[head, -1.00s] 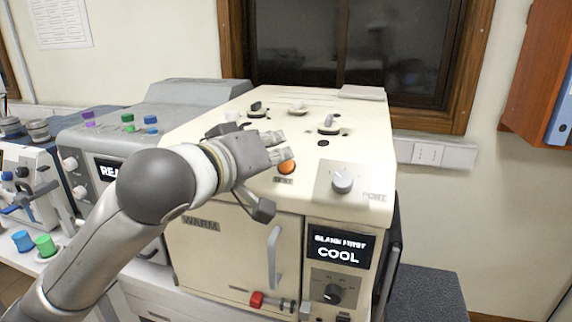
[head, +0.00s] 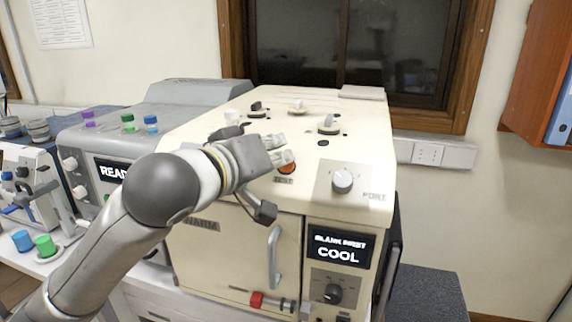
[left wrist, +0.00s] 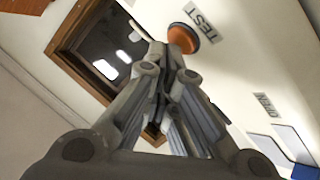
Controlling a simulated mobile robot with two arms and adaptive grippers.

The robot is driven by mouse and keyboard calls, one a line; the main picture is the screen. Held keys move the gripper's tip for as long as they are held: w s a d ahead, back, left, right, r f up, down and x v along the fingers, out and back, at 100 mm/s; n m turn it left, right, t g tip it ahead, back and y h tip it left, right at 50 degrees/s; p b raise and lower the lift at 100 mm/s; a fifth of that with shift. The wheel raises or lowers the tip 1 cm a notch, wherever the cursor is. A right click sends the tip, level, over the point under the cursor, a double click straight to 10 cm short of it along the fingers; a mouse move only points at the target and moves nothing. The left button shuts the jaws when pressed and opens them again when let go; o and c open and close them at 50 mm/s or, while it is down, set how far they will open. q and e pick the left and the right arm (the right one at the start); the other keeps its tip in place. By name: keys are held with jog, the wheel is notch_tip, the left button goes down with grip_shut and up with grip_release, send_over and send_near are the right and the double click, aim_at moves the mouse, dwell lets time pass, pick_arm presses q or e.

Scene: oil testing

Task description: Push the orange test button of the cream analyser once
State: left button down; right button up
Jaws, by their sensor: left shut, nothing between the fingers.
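The cream analyser (head: 240,255) stands on the bench in the middle of the head view. Its orange test button (head: 287,172) is on the sloped front panel above a TEST label (head: 284,180); a fingertip partly covers the button there. In the left wrist view the button (left wrist: 183,38) is just beyond the fingertips, by its TEST label. My left gripper (head: 286,150) is shut and empty, just above and left of the button. I cannot tell if it touches the button. The analyser's display (head: 339,248) reads "BLANK FIRST COOL". My right gripper is out of view.
A PORT knob (head: 342,181) sits right of the button. Several small knobs stand on the analyser's top. The front has a door handle (head: 274,255) and a red-ended lever (head: 257,299). A grey machine (head: 85,150) stands to the left, with a window behind.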

pick_arm(q)
jog(key=shift+w+f, duration=0.2)
jog(key=shift+f, duration=0.15)
dwell(0.5)
jog(key=shift+s+r+p, duration=0.25)
jog(key=shift+r+p, duration=0.25)
jog(key=shift+p, duration=0.05)
jog(key=shift+s+a+r, duration=0.1)
jog(key=shift+s+r, duration=0.1)
jog(key=shift+s, duration=0.05)
jog(key=s+r+p, duration=0.1)
jog(key=r+p, duration=0.1)
jog(key=p, duration=0.1)
jog(key=s+a+r+p, duration=0.1)
jog(key=r, duration=0.1)
jog(key=shift+s+p, duration=0.3)
